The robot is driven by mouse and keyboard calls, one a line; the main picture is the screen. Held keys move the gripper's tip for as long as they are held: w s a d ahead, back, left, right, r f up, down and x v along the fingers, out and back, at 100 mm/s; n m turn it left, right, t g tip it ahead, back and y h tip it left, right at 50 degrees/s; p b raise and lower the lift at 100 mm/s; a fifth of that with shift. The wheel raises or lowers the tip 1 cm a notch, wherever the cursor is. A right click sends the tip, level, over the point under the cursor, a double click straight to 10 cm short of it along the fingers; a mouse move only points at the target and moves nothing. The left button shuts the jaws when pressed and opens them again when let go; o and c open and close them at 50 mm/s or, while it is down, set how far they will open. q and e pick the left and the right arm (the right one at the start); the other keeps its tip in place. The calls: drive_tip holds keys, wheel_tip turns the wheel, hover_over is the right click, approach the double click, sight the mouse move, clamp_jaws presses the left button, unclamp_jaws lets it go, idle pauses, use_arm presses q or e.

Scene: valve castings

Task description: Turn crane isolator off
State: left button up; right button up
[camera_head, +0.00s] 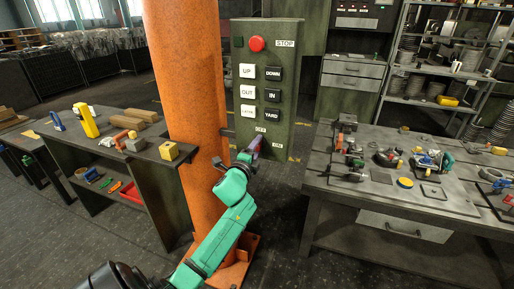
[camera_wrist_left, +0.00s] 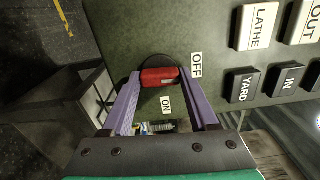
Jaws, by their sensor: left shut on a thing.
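The control panel (camera_head: 282,85) is a dark green box on the orange column, with a red STOP button (camera_head: 257,44) and several labelled push buttons. The crane isolator is a red switch handle (camera_wrist_left: 160,77) on a dark round base low on the panel. My left gripper (camera_head: 251,149) is at the panel's lower edge. In the left wrist view its purple fingers (camera_wrist_left: 159,85) are shut on the red handle, one at each end. The OFF label (camera_wrist_left: 196,65) is just right of the handle, the ON label (camera_wrist_left: 166,104) below it. The gripper hides the switch in the head view. My right gripper is not in view.
The orange column (camera_head: 190,90) stands directly left of the panel. A workbench (camera_head: 400,206) with tools and parts is at the right, a dark bench (camera_head: 140,165) with blocks at the left. Shelves (camera_head: 432,70) stand behind. Bare floor lies in front.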

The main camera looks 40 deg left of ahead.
use_arm(q)
drive_tip(key=shift+n, duration=0.4)
drive_tip(key=o, duration=1.4)
drive_tip(key=b+v, duration=0.2)
drive_tip(key=v, duration=1.2)
drive_tip(key=shift+s+d, duration=0.15)
drive_tip(key=shift+s, duration=0.15)
drive_tip(key=shift+f, duration=0.1)
